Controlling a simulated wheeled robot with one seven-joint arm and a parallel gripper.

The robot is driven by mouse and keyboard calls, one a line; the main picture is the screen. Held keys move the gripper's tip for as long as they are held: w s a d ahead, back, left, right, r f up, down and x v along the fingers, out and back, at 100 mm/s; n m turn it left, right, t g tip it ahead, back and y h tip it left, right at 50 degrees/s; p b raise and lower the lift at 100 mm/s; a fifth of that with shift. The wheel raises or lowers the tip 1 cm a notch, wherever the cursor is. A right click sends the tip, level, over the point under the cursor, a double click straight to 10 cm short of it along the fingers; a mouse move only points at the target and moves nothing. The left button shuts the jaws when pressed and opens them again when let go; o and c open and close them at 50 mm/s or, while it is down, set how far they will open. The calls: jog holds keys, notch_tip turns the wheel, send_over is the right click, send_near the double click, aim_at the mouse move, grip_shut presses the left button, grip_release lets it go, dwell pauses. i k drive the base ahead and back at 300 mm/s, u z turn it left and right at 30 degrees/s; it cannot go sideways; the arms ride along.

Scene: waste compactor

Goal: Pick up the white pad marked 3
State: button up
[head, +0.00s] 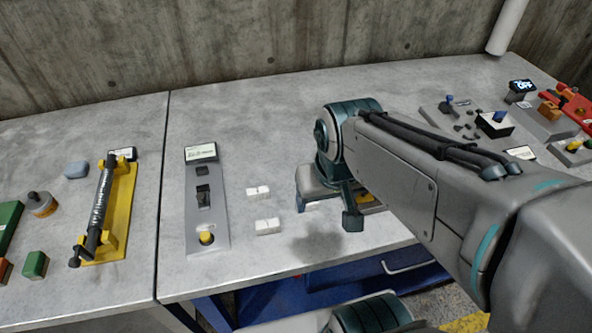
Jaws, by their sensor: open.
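Two small white pads lie flat on the grey table: one (258,192) farther back and one (268,227) nearer the front. Their markings are too small to read, so I cannot tell which is marked 3. My gripper (326,209) is open and points down over the table, to the right of both pads. A pale sliver (314,205) shows between its fingers, perhaps another pad, mostly hidden by the gripper. I cannot tell whether the fingers touch the table.
A grey panel (194,230) with a yellow button stands left of the pads. A yellow fixture (122,205) with a dark bar is farther left. A partly hidden yellow item (368,198) lies behind my gripper. Devices crowd the right end. The table's back middle is clear.

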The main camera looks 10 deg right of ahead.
aim_at(311, 206)
jog(key=k, duration=0.5)
jog(key=z, duration=1.9)
jog(key=k, duration=0.9)
jog(key=u, duration=1.3)
jog(key=i, duration=1)
